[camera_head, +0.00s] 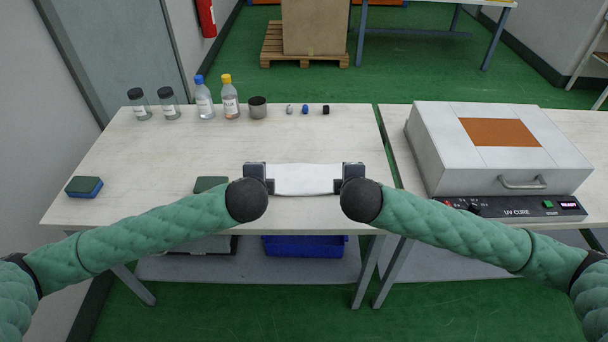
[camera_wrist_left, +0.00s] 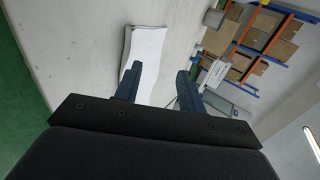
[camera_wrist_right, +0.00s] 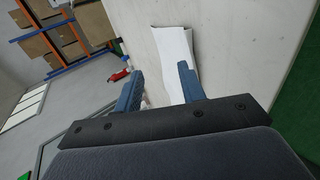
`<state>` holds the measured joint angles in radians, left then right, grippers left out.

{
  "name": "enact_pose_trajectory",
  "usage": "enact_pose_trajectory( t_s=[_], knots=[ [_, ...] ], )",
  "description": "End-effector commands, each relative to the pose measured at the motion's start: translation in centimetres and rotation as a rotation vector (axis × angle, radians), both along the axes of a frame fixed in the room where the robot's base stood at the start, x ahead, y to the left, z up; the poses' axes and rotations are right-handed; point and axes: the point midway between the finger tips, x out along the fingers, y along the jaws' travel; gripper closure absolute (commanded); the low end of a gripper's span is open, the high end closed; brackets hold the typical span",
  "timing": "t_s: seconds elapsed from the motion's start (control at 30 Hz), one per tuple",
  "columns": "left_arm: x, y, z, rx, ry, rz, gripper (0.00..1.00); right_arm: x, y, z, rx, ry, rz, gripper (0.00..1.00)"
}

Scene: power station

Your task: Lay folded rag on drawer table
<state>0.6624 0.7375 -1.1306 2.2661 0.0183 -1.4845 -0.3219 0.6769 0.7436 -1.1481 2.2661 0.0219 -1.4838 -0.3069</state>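The white rag (camera_head: 304,179) is spread flat and wide between my two grippers at the front of the left pale table (camera_head: 330,140). I cannot tell whether it touches the tabletop. My left gripper (camera_head: 262,179) is at the rag's left end and my right gripper (camera_head: 350,179) is at its right end. In the left wrist view the fingers (camera_wrist_left: 160,75) stand apart with the rag (camera_wrist_left: 148,45) beyond and partly between them. In the right wrist view the fingers (camera_wrist_right: 152,68) also stand apart, with the rag (camera_wrist_right: 176,50) partly behind one finger.
Two jars (camera_head: 153,103), two bottles (camera_head: 216,97), a dark cup (camera_head: 257,107) and small items (camera_head: 305,110) stand along the back. Sponges lie at left (camera_head: 84,187) and near my left arm (camera_head: 210,185). A UV cure box (camera_head: 490,150) fills the right table. A blue bin (camera_head: 304,247) sits below.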

Motion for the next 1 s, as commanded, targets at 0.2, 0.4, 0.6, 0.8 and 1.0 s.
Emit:
enact_pose_trajectory(
  t_s=[0.2,0.4,0.6,0.8,1.0],
  knots=[
    [-1.7,0.0,2.1,-0.002,-0.001,-0.001,0.60,-1.7,0.0,2.2,0.001,-0.002,0.002,0.60],
    [-2.3,0.0,2.8,0.000,0.000,0.000,0.60,-2.3,0.0,2.9,0.000,-0.001,0.000,0.60],
    [-2.3,0.0,2.8,0.000,0.000,0.000,0.60,-2.3,0.0,2.9,0.000,-0.001,0.000,0.60],
    [-2.3,0.0,2.8,-0.001,0.000,0.001,0.60,-2.3,0.0,2.9,0.000,-0.001,0.000,0.60],
    [-2.3,0.1,2.8,-0.042,0.001,0.035,0.60,-2.3,-0.1,2.9,0.041,0.001,-0.033,0.60]
  ],
)
